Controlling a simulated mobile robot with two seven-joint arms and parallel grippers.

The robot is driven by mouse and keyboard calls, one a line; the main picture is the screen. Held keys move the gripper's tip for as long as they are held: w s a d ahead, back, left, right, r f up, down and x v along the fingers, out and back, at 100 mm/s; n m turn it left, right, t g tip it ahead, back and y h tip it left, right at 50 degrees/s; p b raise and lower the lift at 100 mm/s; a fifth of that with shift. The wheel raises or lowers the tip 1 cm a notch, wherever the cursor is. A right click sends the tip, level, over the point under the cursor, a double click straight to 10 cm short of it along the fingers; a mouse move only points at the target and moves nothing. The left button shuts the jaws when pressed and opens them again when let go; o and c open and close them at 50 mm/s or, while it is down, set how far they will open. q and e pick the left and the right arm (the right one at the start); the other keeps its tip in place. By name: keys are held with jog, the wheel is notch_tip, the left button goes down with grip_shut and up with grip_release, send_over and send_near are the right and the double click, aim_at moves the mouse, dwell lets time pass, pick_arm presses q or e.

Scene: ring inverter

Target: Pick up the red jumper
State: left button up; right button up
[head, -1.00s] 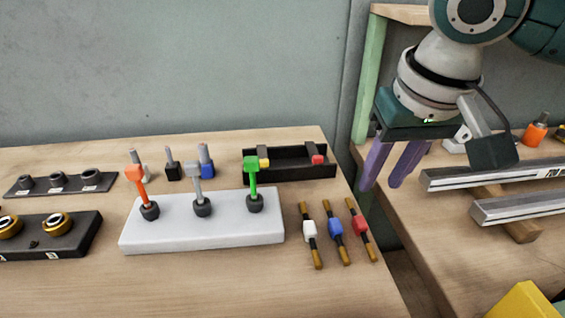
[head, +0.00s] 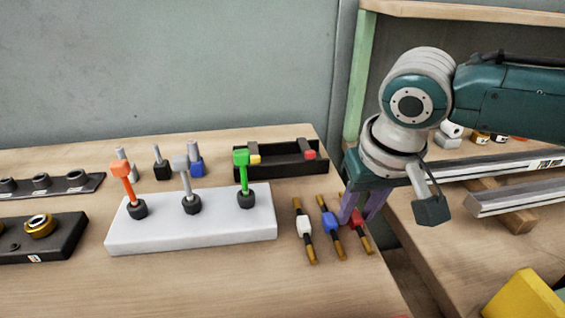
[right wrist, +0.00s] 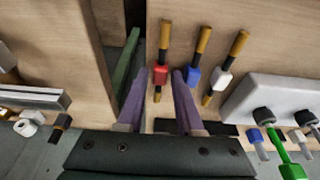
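The red jumper (head: 357,220) lies on the table's right side, the rightmost of three similar jumpers, with dark and brass-coloured ends. It is partly hidden behind my right gripper in the head view. My right gripper (head: 354,216) has purple fingers pointing down, above this jumper. In the right wrist view, the fingers of the gripper (right wrist: 160,74) are apart, with the red jumper (right wrist: 160,76) lined up between their tips. I see gaps beside its red middle; I cannot tell how far above it the tips are. My left gripper is not in view.
A blue jumper (head: 330,222) lies just left of the red one, with a white jumper (head: 304,226) beyond. A white block with orange, grey and green levers (head: 190,232) and a black tray (head: 285,170) stand nearby. The table's right edge is close, with a gap beyond.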

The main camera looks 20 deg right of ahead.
grip_shut()
jog(key=shift+r, duration=0.1)
dwell(0.3)
